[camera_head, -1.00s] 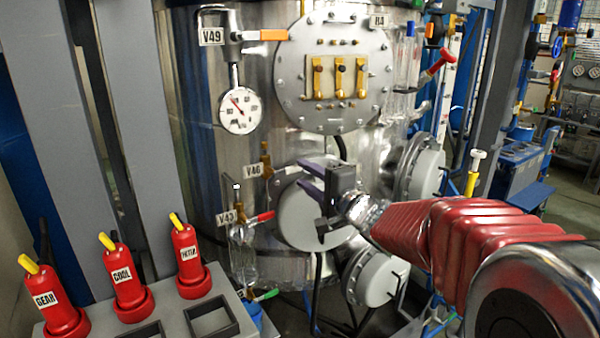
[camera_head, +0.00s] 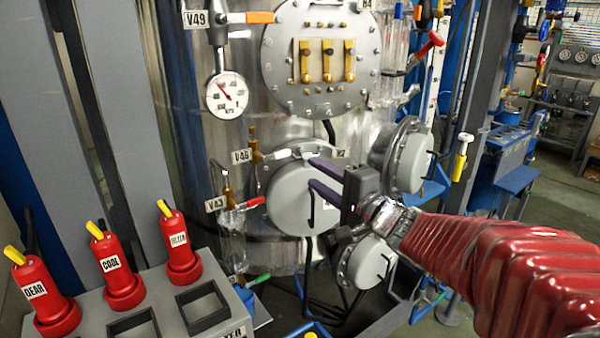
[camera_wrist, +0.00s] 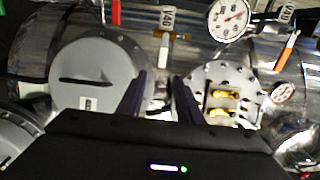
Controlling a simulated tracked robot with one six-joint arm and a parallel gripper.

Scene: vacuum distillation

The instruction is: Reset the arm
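My gripper (camera_head: 318,176) is at the middle of the head view, at the end of my red-sleeved arm, in front of the steel vessel (camera_head: 188,110). Its two dark purple fingers point left and stand apart with nothing between them. In the wrist view the fingers (camera_wrist: 158,95) also show a gap, with the vessel's surface behind. A round grey hatch cover (camera_head: 285,200) lies behind the gripper in the head view. I cannot tell the distance between them.
Red bottles (camera_head: 118,270) with yellow tips stand in a grey rack (camera_head: 160,288) at lower left. A gauge (camera_head: 227,95), the V43 valve with a red handle (camera_head: 255,203), and a bolted plate with brass fittings (camera_head: 290,85) are on the vessel. A grey post (camera_head: 478,90) stands right.

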